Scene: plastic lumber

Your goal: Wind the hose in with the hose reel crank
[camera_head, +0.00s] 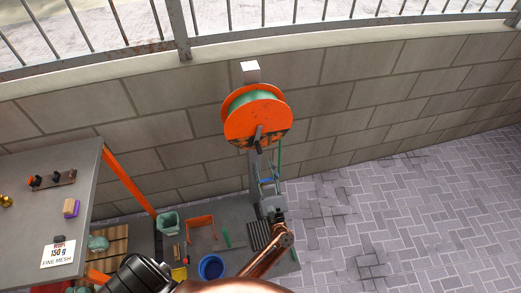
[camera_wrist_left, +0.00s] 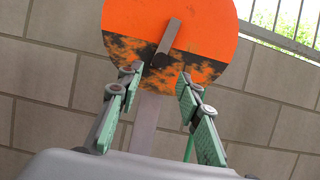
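The hose reel (camera_head: 252,121) is an orange drum with green hose wound on it, mounted at the block wall. Its front disc (camera_wrist_left: 205,45) fills the top of the left wrist view, its lower part dark and scuffed. The grey crank (camera_head: 259,133) sits on the disc's face; in the left wrist view the crank (camera_wrist_left: 169,37) slants down toward the space between my fingertips. My left gripper (camera_head: 269,180) is below the disc. In the wrist view its green fingers (camera_wrist_left: 160,77) are spread apart, with no clear contact on the crank. My right gripper is not seen.
A grey table (camera_head: 60,185) with small objects stands at the left. Below the reel are a blue bucket (camera_head: 211,267), a green bin (camera_head: 167,222) and an orange frame (camera_head: 201,222). Green hose (camera_head: 281,152) hangs from the reel. Paving at the right (camera_head: 430,220) is clear.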

